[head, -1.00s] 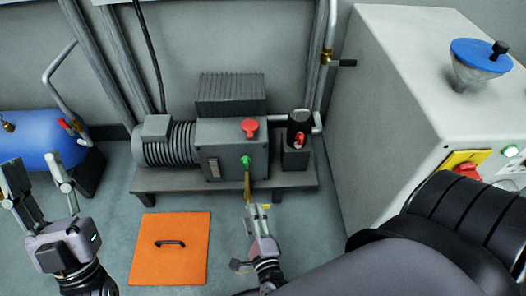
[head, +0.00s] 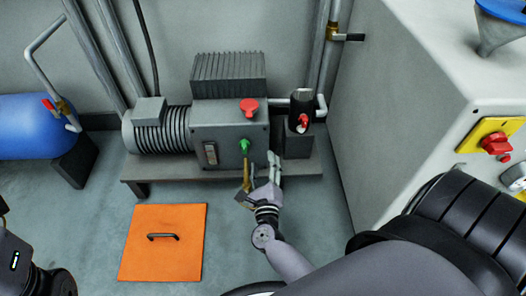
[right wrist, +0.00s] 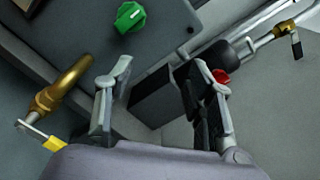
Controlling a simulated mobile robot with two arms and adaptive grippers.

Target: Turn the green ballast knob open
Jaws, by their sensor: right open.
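The green ballast knob (head: 244,146) is on the front of the grey pump housing (head: 222,130), and it also shows at the top of the right wrist view (right wrist: 129,18). My right gripper (head: 273,160) is in front of the pump, right of and slightly below the knob in the head view. Its fingers (right wrist: 162,72) are spread and empty in the right wrist view, and the knob is beyond them, up and to the left. It does not touch the knob. My left gripper is mostly cut off at the left edge of the head view; its fingers cannot be read.
A brass pipe (right wrist: 62,84) hangs below the knob, close to my right gripper. A black cylinder (head: 300,107) with a red knob (head: 303,121) stands to the right. A red knob (head: 249,105) tops the housing. An orange plate (head: 164,262) lies on the floor.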

